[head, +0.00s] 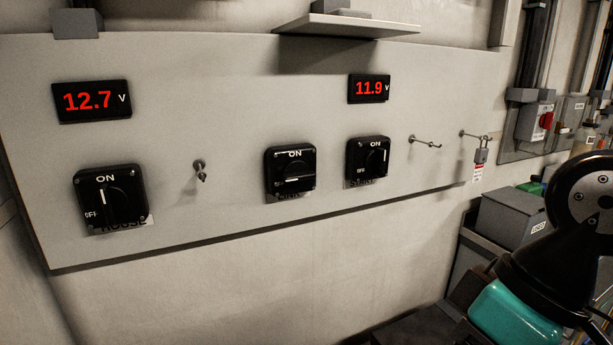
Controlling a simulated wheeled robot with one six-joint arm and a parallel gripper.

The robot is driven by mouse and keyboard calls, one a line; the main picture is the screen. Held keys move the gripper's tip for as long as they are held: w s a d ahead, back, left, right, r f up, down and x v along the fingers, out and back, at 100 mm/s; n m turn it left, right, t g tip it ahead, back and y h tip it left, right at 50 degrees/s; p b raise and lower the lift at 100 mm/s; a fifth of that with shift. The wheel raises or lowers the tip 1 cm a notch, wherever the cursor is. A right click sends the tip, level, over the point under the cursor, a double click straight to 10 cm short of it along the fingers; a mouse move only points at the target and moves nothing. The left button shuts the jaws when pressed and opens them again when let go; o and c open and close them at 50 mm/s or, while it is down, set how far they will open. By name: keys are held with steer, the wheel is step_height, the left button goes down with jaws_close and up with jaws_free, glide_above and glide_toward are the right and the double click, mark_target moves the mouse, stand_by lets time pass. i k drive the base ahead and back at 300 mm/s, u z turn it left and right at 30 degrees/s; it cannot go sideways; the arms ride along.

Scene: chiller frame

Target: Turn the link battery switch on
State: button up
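The link battery switch (291,172) is the middle of three black square switches on the pale wall panel (240,110). Its white mark lies horizontal, away from the ON printed at its top; the label below is partly hidden. The house switch (112,198) is at the left, with its white mark upright toward ON. The start switch (368,160) is right of the link switch, with its mark roughly upright toward ON. Part of my black arm shows at the right edge, well apart from the switches. My gripper is not visible.
Red displays read 12.7 V (91,101) and 11.9 V (369,88). Metal pegs (199,171) stick out of the panel; a padlock with a tag (481,155) hangs at its right. A shelf (345,25) juts out above. A grey box (508,218) stands lower right.

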mark_target(296, 172)
steer(key=z, duration=1.35)
steer(key=k, duration=0.55)
steer(key=u, duration=1.55)
